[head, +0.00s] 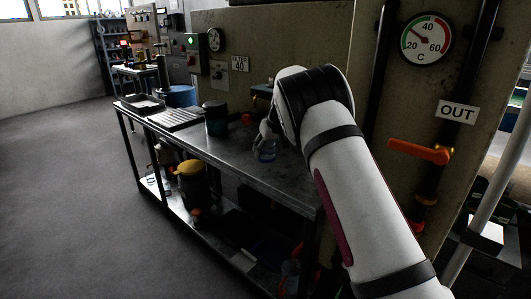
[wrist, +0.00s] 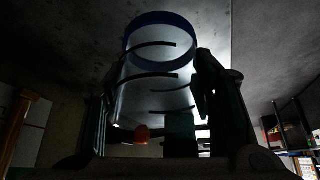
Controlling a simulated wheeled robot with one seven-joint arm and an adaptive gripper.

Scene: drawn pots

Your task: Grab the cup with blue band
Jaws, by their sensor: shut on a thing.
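The cup with blue band (wrist: 158,75) is clear and stands out between the fingers in the wrist view. Its blue band is toward the top of that picture, with dark curved marks on its wall. My gripper (wrist: 155,92) is shut on it, one finger on each side. In the head view the cup (head: 265,151) shows as a small bluish clear shape just under my gripper (head: 268,132), over the metal bench (head: 245,162). My arm hides part of the gripper there. I cannot tell whether the cup touches the bench.
A dark green container (head: 216,118) and a small orange-red thing (head: 247,118) stand behind the cup. A ridged dark item (head: 174,119) and a tray (head: 143,103) lie farther left. An orange lever (head: 420,151) juts from the right wall. The floor at left is clear.

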